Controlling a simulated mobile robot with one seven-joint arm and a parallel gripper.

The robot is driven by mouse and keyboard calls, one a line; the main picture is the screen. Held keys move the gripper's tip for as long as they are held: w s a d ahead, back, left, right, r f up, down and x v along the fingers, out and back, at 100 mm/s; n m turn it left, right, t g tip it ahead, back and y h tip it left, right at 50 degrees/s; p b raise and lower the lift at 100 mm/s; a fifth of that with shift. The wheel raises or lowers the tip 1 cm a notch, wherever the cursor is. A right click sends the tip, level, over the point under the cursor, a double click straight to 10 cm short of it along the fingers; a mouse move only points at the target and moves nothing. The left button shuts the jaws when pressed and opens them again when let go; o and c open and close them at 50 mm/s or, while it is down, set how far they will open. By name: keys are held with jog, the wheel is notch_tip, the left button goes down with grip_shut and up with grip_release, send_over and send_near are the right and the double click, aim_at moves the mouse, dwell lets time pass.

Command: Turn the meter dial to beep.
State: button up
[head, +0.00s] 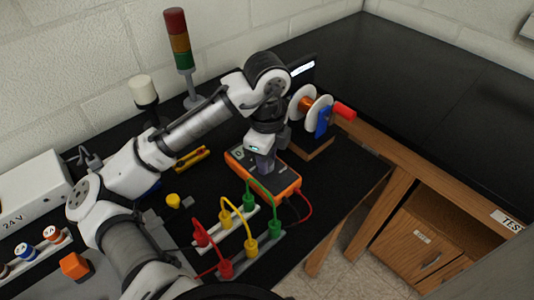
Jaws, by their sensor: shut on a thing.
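The orange-rimmed meter (290,189) lies on the black bench near the middle of the head view. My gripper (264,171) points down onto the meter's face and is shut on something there. The dial is hidden under my gripper, so I cannot see which mark it points to. A small part of the meter's display (238,154) shows at its upper left end.
A signal tower (178,45) rises at the back. The bench's right half is bare.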

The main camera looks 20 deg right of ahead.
jog(key=m, duration=0.5)
jog(key=shift+m, duration=0.3)
jog(key=m, duration=1)
jog(key=shift+m, duration=0.4)
jog(key=shift+m+b, duration=0.45)
jog(key=shift+m, duration=1.75)
jog(key=shift+a, duration=0.1)
jog(key=o, duration=1)
notch_tip(320, 180, up, 14)
jog(key=shift+f+b, duration=0.1)
jog(key=shift+b, duration=0.3)
